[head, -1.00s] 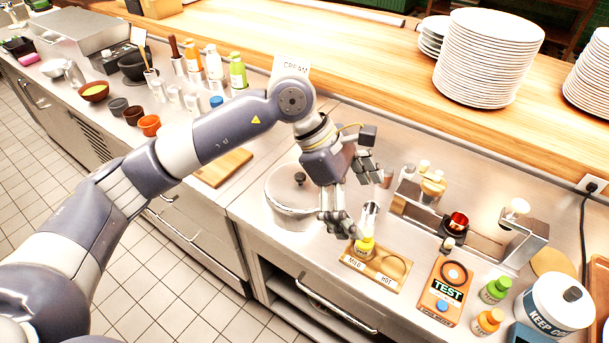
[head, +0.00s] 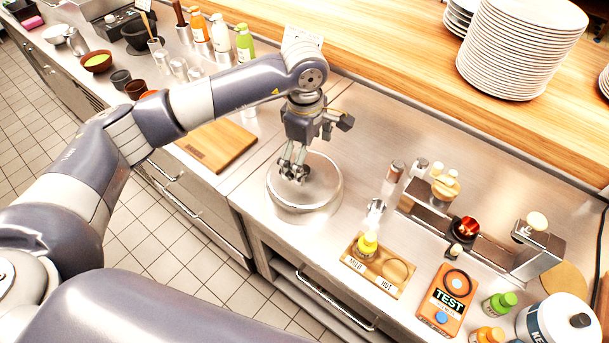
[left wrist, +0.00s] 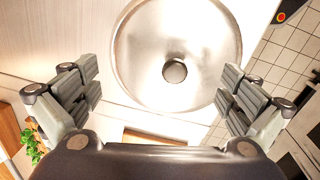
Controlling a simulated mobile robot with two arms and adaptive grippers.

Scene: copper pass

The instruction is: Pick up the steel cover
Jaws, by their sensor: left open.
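The steel cover (head: 318,188) is a round, shiny lid on the steel counter, left of the small wooden tray. In the left wrist view the cover (left wrist: 150,65) fills the upper middle, with its dark round knob (left wrist: 174,71) near its centre. My left gripper (head: 293,175) is over the cover in the head view and hides the knob there. In the left wrist view my left gripper (left wrist: 163,95) has its fingers wide apart, one at each side, with nothing between them in its grasp. The knob lies ahead of the fingertips, roughly midway. My right gripper is not in view.
A wooden board (head: 216,146) lies left of the cover. An orange TEST box (head: 446,298) and a metal stand (head: 540,248) are farther right. Stacked plates (head: 520,48) stand on the wooden shelf.

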